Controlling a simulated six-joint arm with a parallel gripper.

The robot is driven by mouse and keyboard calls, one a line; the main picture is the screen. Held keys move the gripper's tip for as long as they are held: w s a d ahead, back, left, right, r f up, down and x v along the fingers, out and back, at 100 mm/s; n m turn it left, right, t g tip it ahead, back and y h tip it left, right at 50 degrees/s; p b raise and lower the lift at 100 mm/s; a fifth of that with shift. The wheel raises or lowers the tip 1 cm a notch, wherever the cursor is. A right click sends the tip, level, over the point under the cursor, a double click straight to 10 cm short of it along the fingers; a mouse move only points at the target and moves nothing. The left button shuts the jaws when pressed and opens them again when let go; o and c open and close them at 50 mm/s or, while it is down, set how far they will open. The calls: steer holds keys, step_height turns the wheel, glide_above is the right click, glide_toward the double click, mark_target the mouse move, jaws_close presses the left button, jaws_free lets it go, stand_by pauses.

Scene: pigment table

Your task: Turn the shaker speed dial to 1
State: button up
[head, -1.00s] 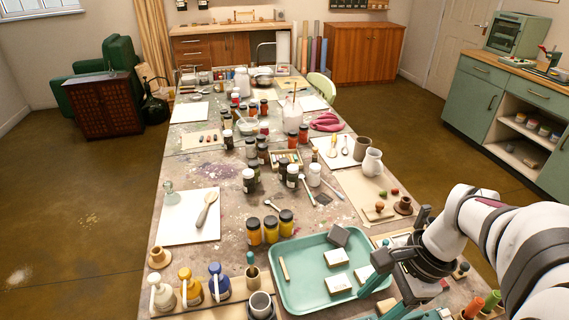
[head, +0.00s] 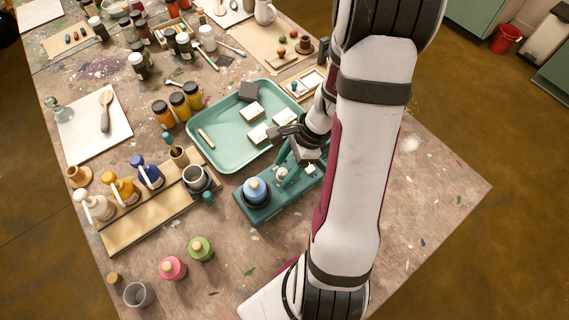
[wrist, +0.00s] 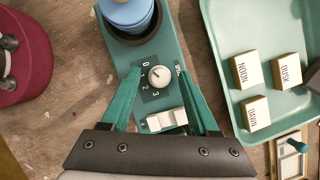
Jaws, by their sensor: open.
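The teal shaker (head: 265,212) stands on the table in front of the tray, with a blue-topped jar (head: 256,188) in its round holder. In the wrist view its white speed dial (wrist: 159,76) has the numbers 0 to 3 around its left and lower side. A small dark mark on the dial appears to point up-left, near 0; I cannot be sure of the exact setting. A white rocker switch (wrist: 166,120) sits below the dial. My gripper (wrist: 158,82) is open, its teal fingers on either side of the dial and apart from it.
A mint tray (head: 226,158) with labelled blocks lies just behind the shaker. A wooden rack (head: 150,225) with pump bottles stands at left. Pink (head: 172,268) and green (head: 200,248) jars stand in front. The table's right front is clear.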

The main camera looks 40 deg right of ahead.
jaws_close()
stand_by(0.5)
steer(key=n+g, duration=0.1)
steer(key=n, duration=0.2)
steer(key=shift+w+n+y, duration=0.15)
steer(key=shift+n+y, duration=0.15)
steer(key=shift+n, duration=0.1)
steer(key=shift+n+g, duration=0.9)
steer(key=shift+n, duration=1)
